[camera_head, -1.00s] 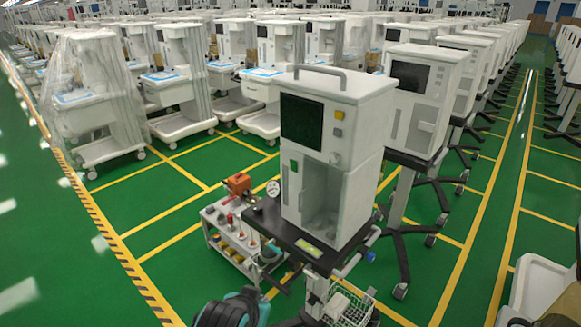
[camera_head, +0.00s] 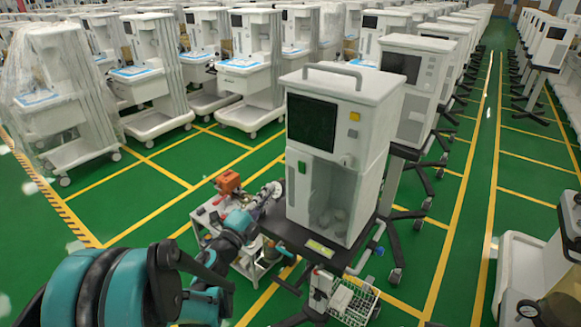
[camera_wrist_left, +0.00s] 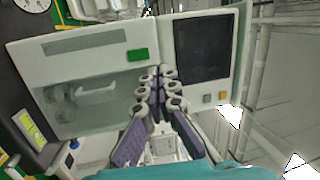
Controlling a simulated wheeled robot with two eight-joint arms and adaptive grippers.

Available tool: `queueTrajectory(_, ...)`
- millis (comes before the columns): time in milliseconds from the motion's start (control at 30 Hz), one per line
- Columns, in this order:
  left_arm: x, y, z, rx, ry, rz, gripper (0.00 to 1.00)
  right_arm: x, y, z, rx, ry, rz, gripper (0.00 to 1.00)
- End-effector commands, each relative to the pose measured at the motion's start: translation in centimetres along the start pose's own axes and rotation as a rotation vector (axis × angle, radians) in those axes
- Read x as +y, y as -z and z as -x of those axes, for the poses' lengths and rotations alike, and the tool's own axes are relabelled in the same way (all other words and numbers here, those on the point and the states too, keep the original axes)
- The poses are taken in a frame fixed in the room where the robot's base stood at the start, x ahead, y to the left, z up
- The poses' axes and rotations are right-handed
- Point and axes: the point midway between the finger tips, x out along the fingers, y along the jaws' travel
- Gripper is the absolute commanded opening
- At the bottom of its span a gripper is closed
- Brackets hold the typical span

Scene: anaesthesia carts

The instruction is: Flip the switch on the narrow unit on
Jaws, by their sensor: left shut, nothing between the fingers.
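The narrow unit (camera_head: 375,150) is a tall white cabinet with a dark screen (camera_head: 311,123) and a handle on top. A green rocker-like switch (camera_head: 302,167) sits below the screen's left side; it also shows in the left wrist view (camera_wrist_left: 138,54). I cannot tell its on or off position. My left gripper (camera_head: 270,191) is beside the unit's left front edge in the head view, below the switch's height. In the left wrist view its fingers (camera_wrist_left: 160,75) are shut and empty, in front of the panel between switch and screen. Contact cannot be told. My right gripper is not in view.
The unit stands on a dark cart top (camera_head: 290,236) with a wire basket (camera_head: 352,300) below. A small trolley with an orange device (camera_head: 228,181) stands at its left. A yellow button (camera_head: 355,116) is right of the screen. Rows of carts stand behind; green floor is open at left.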

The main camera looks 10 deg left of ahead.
Motion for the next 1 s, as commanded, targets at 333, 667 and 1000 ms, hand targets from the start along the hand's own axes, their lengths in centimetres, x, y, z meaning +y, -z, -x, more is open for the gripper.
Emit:
queueTrajectory(333,2.5,1.2,0.2,0.104,-0.033,-0.090,0.00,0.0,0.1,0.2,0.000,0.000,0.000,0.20)
queueTrajectory(667,2.5,1.3,-0.3,0.103,-0.032,-0.088,0.00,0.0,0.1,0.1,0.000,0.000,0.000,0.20)
queueTrajectory(1000,2.8,2.0,-6.5,0.105,-0.032,-0.087,0.00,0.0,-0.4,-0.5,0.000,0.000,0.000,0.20)
